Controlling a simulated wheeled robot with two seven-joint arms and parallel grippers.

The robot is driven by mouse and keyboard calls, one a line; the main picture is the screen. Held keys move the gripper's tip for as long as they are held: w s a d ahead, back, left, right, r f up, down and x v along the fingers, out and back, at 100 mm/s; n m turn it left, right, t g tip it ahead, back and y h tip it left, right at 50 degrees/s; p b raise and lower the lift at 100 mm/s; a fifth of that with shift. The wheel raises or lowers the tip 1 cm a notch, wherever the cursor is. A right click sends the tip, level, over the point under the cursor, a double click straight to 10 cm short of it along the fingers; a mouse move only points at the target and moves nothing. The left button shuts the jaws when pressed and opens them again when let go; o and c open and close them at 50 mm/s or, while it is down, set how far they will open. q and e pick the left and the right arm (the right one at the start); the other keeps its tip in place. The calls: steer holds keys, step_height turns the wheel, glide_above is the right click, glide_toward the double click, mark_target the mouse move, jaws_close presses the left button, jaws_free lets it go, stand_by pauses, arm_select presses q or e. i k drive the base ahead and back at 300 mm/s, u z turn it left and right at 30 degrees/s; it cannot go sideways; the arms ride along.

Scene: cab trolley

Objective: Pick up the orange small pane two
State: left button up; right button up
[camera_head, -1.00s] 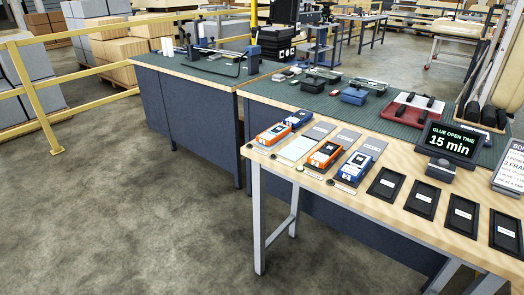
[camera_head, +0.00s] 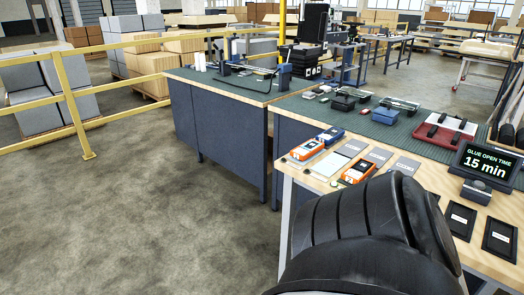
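Two orange devices with pale labels lie on the near wooden strip of the bench. One orange device (camera_head: 306,151) is at the left end, and the other orange device (camera_head: 357,170) is farther right, just beyond my black arm link (camera_head: 365,235). I cannot tell which of them is pane two. A blue device (camera_head: 331,136) lies behind the left orange one. My arm link fills the bottom right and hides part of the bench front. Neither gripper's fingers show.
Grey flat pads (camera_head: 378,156) lie between the devices. Black trays (camera_head: 460,220) and a timer display reading 15 min (camera_head: 486,165) are at the right. A red tray (camera_head: 446,134) sits on the green mat. The floor (camera_head: 150,220) at left is clear; a yellow railing (camera_head: 70,90) stands beyond.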

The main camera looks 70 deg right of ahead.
mark_target(358, 172)
steer(key=u, duration=0.3)
steer(key=k, duration=1.35)
steer(key=z, duration=1.6)
